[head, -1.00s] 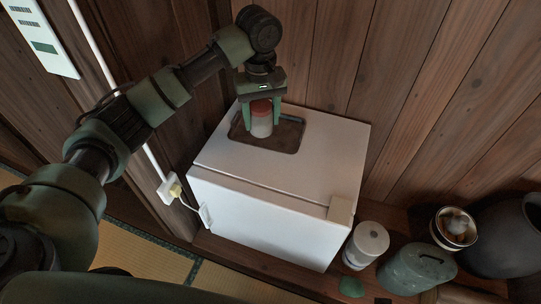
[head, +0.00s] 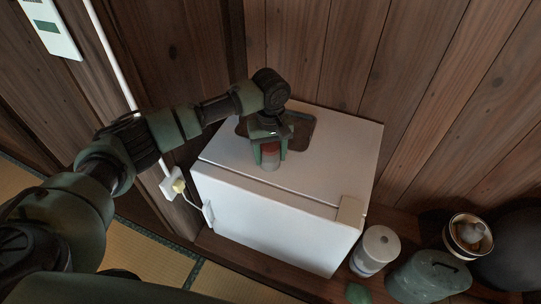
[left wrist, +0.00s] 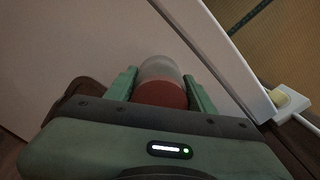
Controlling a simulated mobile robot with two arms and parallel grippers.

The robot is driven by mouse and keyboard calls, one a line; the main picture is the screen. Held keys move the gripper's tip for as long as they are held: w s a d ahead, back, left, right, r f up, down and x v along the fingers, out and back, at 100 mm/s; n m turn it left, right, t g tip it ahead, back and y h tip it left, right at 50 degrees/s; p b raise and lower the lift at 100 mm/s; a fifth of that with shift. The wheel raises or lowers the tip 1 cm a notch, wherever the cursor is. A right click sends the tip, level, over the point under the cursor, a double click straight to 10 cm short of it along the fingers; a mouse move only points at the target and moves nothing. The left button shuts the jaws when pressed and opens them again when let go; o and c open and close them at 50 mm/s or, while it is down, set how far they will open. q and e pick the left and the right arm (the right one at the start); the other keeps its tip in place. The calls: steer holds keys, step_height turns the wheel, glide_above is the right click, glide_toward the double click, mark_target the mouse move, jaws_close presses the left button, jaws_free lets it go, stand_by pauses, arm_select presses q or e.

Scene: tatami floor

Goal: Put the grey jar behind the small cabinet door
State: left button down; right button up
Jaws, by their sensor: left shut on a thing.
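The grey jar (head: 270,163) with a red-brown lid is between the fingers of my left gripper (head: 268,158), which is shut on it. It also shows in the left wrist view (left wrist: 161,69), with a finger on each side. In the head view the jar appears over the front part of the white cabinet's top (head: 225,148); I cannot tell how high it is above it. The cabinet door (head: 270,222) is the white front and looks closed, with a small block (head: 351,210) at its upper right corner. My right gripper is not in view.
A plug (head: 178,186) and cord are at the left wall.

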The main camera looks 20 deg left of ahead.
arm_select(q)
steer(key=shift+r, duration=0.1)
steer(key=c, duration=0.6)
jaws_free()
steer(key=shift+o, duration=0.2)
